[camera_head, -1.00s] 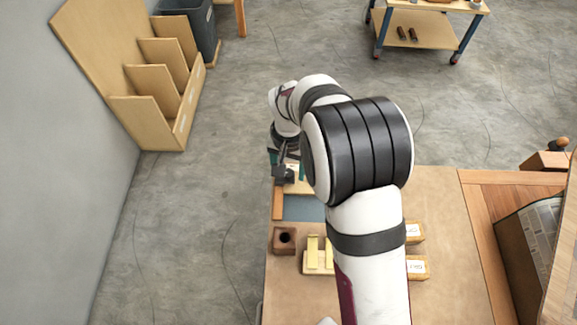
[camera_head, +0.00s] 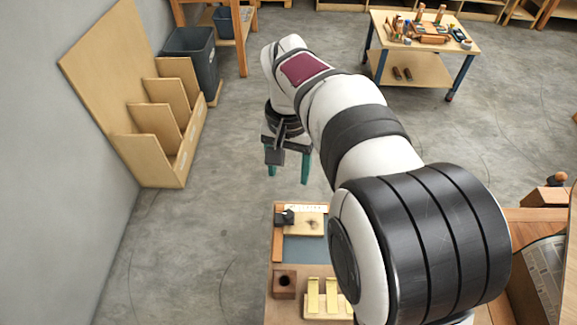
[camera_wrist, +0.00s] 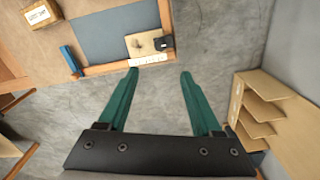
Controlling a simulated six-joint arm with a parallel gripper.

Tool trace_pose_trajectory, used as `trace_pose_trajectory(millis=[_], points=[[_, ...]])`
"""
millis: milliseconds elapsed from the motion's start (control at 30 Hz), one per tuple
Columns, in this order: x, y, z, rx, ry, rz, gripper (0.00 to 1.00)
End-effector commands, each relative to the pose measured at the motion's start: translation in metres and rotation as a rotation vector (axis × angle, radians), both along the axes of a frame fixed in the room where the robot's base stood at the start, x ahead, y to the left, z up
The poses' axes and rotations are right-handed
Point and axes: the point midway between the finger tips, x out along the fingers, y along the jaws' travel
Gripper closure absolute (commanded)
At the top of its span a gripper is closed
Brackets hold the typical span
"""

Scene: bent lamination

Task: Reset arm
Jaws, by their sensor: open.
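My gripper (camera_head: 288,172) is open and empty, its two green fingers pointing down in the head view. It hangs in the air above and beyond the far left end of the workbench (camera_head: 277,240). In the wrist view my gripper (camera_wrist: 157,75) shows both green fingers spread apart with only grey floor between them. A light wooden block with a dark piece (camera_wrist: 150,44) lies near the bench edge ahead of the fingertips, apart from them. It also shows in the head view (camera_head: 310,224), on the blue-grey mat (camera_head: 305,250).
A square block with a hole (camera_head: 285,282) and a slotted wooden stand (camera_head: 322,303) sit on the bench. A blue piece (camera_wrist: 69,58) and a labelled box (camera_wrist: 40,14) show in the wrist view. A wooden rack (camera_head: 160,130) stands left; a tool cart (camera_head: 420,50) stands behind. Floor between is clear.

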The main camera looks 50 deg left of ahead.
Motion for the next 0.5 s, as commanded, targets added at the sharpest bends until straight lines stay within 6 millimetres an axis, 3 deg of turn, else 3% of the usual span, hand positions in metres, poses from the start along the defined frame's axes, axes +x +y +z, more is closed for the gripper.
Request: trace_pose_trajectory(millis=[267,333,367,433,467,500], points=[[0.000,-0.001,0.000,0.001,0.000,-0.002,0.34],[0.007,-0.014,0.005,0.003,0.003,-0.031,0.34],[0.013,-0.027,0.010,0.007,0.006,-0.058,0.34],[0.029,-0.077,0.026,0.015,0.019,-0.162,0.34],[0.034,-0.105,0.033,0.020,0.026,-0.222,0.34],[0.036,-0.147,0.042,0.030,0.037,-0.310,0.34]])
